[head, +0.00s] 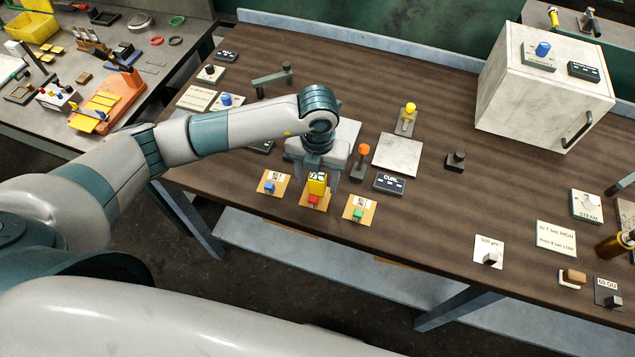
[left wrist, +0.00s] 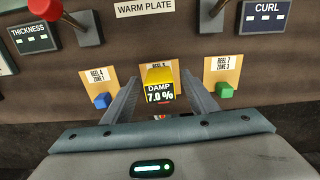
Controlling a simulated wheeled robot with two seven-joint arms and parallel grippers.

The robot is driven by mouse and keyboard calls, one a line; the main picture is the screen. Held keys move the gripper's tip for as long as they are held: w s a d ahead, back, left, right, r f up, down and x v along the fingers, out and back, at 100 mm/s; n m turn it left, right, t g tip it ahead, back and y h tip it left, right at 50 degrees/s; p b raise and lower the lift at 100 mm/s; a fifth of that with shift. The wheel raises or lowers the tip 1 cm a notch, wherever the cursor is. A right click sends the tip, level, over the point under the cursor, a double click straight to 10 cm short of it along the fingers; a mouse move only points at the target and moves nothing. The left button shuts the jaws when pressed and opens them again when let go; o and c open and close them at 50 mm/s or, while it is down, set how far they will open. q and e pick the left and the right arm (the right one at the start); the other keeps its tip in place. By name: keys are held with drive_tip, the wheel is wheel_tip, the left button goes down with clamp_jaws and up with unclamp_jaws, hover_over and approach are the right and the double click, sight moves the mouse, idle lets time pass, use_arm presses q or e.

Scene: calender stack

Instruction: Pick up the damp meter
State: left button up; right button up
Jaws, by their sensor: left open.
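The damp meter (head: 318,184) is a small yellow device with a dark display. It is over the middle one of three tan cards near the table's front edge, with a red block (head: 313,201) just in front of it. In the left wrist view the meter (left wrist: 159,77) reads "DAMP 7.0 %". My left gripper (head: 319,177) points down at it, open, with one finger on each side of the meter. In the left wrist view a gap shows between the meter and each finger. Whether the meter rests on the card is hidden. My right gripper is not in view.
Tan cards with a blue block (head: 269,188) and a green block (head: 358,214) flank the meter closely. A CURL display (head: 390,183) and an orange-knobbed lever (head: 362,160) stand just right of the gripper. A white cabinet (head: 535,90) is at back right. The table's right-centre is mostly clear.

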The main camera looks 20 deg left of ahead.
sight(320, 176)
use_arm(q)
drive_tip(key=shift+c, duration=0.7)
clamp_jaws()
drive_tip(key=shift+r, duration=0.15)
drive_tip(key=shift+r+b, duration=0.65)
drive_tip(key=shift+b, duration=0.05)
drive_tip(key=shift+d+r+b, duration=0.25)
drive_tip(key=shift+r+b, duration=0.5)
drive_tip(key=shift+r, duration=0.5)
drive_tip(key=d+r+b, duration=0.4)
drive_tip(key=d+r, duration=0.3)
drive_tip(key=d, duration=0.4)
drive_tip(key=shift+w, duration=0.35)
drive_tip(key=shift+d, duration=0.1)
